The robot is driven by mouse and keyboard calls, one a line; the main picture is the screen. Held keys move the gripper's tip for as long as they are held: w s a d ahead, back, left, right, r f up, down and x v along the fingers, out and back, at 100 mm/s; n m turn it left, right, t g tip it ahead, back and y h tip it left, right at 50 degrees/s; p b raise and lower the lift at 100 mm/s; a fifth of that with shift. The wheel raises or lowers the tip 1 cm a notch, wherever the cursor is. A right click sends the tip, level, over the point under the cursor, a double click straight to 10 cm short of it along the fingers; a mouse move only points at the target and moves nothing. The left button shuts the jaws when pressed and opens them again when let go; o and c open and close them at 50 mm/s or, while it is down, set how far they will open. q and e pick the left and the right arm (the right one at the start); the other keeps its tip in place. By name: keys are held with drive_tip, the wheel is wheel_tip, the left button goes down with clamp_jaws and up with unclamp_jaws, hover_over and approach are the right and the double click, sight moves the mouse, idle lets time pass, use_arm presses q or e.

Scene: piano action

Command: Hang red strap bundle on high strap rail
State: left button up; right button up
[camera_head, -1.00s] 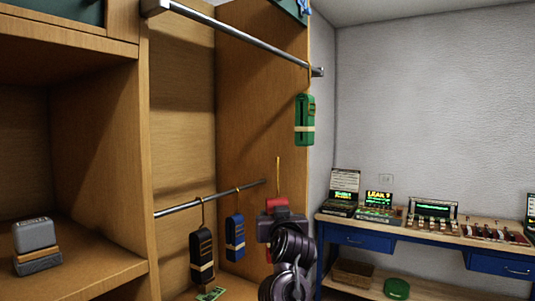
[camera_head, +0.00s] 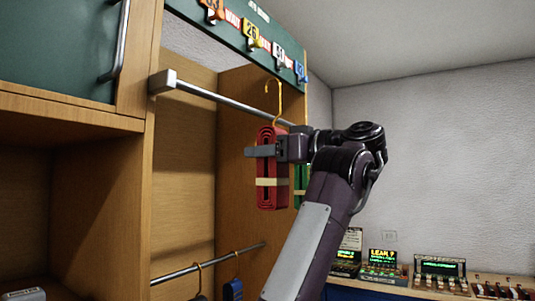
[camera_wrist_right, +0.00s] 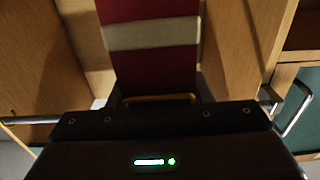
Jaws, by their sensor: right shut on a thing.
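The red strap bundle (camera_head: 266,195) hangs upright with a pale band around it and a gold hook (camera_head: 279,100) on top. My right gripper (camera_head: 264,151) is shut on its upper part. The bundle also shows in the right wrist view (camera_wrist_right: 150,65). The high strap rail (camera_head: 225,101) runs from the left bracket toward the right panel. In the head view the hook overlaps the rail, its curved top above the rail line. I cannot tell whether it is around the rail or in front of it. My left gripper is not in view.
A green bundle (camera_head: 300,178) hangs behind the red one, partly hidden by my gripper. A lower rail (camera_head: 210,264) holds a blue bundle (camera_head: 233,290) and a dark one. A sign board with numbered tags (camera_head: 252,38) is above. The high rail's left part is bare.

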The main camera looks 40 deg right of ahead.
sight(266, 168)
drive_tip(key=w+a+f+p, duration=0.1)
drive_tip(key=w+a+f, duration=0.1)
drive_tip(key=w, duration=0.5)
drive_tip(key=shift+w+a+f, duration=0.2)
drive_tip(key=shift+a+f, duration=0.2)
drive_tip(key=shift+f, duration=0.2)
idle(0.5)
drive_tip(key=o, duration=1.2)
drive_tip(key=b+v, duration=0.3)
drive_tip(key=v, duration=0.4)
drive_tip(key=shift+s+d+b, duration=0.15)
drive_tip(key=shift+s+b, duration=0.2)
drive_tip(key=shift+s, duration=0.15)
